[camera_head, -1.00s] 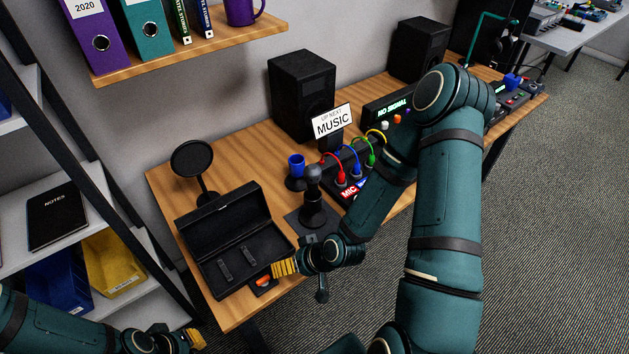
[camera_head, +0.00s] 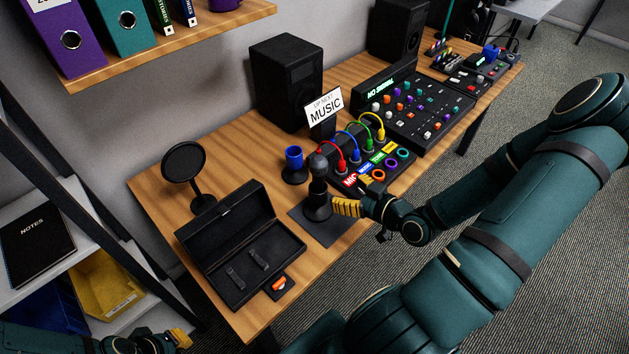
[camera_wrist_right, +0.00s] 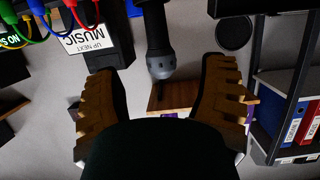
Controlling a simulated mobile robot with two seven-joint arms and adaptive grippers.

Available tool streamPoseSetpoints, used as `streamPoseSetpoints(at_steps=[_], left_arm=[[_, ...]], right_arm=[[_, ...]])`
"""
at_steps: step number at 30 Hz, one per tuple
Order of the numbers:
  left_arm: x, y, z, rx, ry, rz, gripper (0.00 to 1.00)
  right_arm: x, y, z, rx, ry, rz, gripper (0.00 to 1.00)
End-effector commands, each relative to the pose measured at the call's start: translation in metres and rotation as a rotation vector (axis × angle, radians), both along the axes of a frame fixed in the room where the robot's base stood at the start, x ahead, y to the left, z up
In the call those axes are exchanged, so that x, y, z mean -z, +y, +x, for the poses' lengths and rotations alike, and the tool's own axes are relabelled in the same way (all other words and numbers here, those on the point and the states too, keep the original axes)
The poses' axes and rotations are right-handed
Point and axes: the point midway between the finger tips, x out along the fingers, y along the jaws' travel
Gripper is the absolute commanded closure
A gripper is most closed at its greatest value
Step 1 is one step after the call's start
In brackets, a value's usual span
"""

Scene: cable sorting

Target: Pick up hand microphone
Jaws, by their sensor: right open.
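The hand microphone (camera_head: 318,180) stands upright on a dark stand base on the table, with its round grey head on top. In the right wrist view the microphone (camera_wrist_right: 158,50) appears upside down, between and beyond the fingertips. My right gripper (camera_head: 350,206) is just right of the microphone's lower part; its yellow fingers (camera_wrist_right: 160,95) are spread with nothing between them. Whether a finger touches the microphone cannot be told. My left gripper (camera_head: 180,338) is at the bottom left, below the shelf, and its jaw opening is too small to tell.
An open black case (camera_head: 290,238) lies left of the microphone. A blue cup-like object (camera_head: 294,158) stands just behind it. The cable box (camera_head: 372,172) with coloured plugs, a MUSIC sign (camera_head: 325,106) and a speaker (camera_head: 285,80) are close behind and right. A round black disc (camera_head: 183,162) stands at left.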

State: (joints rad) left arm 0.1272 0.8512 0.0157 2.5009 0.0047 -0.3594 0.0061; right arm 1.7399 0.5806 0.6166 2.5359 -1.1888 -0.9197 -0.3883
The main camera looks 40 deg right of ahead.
Motion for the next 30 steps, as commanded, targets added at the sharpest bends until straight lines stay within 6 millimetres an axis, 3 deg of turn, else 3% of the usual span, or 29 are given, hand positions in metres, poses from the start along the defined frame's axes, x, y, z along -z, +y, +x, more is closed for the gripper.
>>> streamPoseSetpoints(at_steps=[10, 20, 30], left_arm=[[0.015, -0.001, -0.004, 0.007, 0.010, -0.002, 1.00], [0.019, -0.001, -0.006, 0.011, 0.014, -0.003, 1.00], [0.028, -0.001, -0.008, 0.015, 0.020, -0.004, 1.00]], right_arm=[[0.020, 0.006, 0.059, -0.003, -0.004, 0.003, 0.29], [0.027, 0.006, 0.084, 0.000, -0.001, 0.002, 0.29], [0.040, 0.007, 0.124, -0.002, 0.000, 0.002, 0.29]])
